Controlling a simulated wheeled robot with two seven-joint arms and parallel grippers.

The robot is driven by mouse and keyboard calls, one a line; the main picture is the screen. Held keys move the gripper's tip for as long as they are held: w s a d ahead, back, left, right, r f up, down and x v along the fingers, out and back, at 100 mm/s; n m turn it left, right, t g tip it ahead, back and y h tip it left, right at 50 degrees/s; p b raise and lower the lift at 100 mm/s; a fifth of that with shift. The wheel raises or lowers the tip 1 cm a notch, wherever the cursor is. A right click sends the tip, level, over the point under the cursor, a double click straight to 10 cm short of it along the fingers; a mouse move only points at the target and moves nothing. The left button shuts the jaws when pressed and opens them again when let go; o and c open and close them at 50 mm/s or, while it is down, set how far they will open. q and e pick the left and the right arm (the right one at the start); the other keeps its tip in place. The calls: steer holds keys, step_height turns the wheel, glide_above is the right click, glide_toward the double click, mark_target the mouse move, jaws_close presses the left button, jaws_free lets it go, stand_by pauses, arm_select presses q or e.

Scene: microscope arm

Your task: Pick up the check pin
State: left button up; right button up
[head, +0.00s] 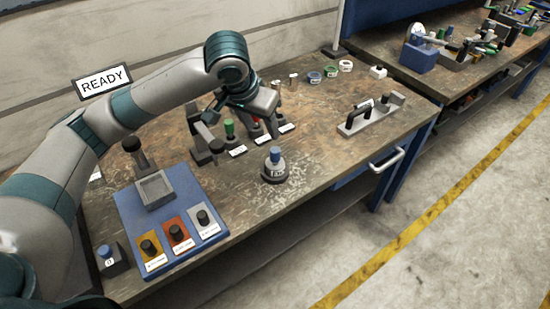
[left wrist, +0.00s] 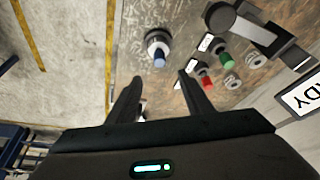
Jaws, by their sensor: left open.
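No part is clearly marked as the check pin, so I cannot tell which one it is. A blue-topped pin (head: 275,155) stands upright in a round grey base with a white label (head: 274,173), near the middle of the bench. It also shows in the left wrist view (left wrist: 159,57), just beyond the fingertips. A green-topped pin (head: 229,128) and red-topped pins stand behind it with white labels. My left gripper (head: 245,110) is open and empty above the bench, behind the blue-topped pin; its fingers show apart in the left wrist view (left wrist: 160,80). My right gripper is out of view.
A blue board (head: 128,212) with a grey tray and yellow, red and grey pads with black knobs lies at front left. A small black block with a blue knob (head: 108,256) sits beside it. A grey holder (head: 370,117) stands at right. The bench's right front is clear.

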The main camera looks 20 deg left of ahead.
arm_select(q)
steer(key=shift+f, duration=0.1)
steer(key=p, duration=0.3)
glide_toward(274, 151)
steer(key=x, duration=0.5)
steer(key=shift+f, duration=0.25)
steer(key=shift+w+f, duration=0.15)
steer(key=shift+f, duration=0.4)
steer(key=shift+w+f+p, duration=0.2)
steer(key=shift+f+p, duration=0.15)
steer(key=shift+p, duration=0.05)
steer(key=p+x, duration=0.1)
steer(key=x, duration=0.2)
steer(key=shift+d, duration=0.15)
steer(key=shift+w+f, duration=0.25)
steer(key=shift+f, duration=0.4)
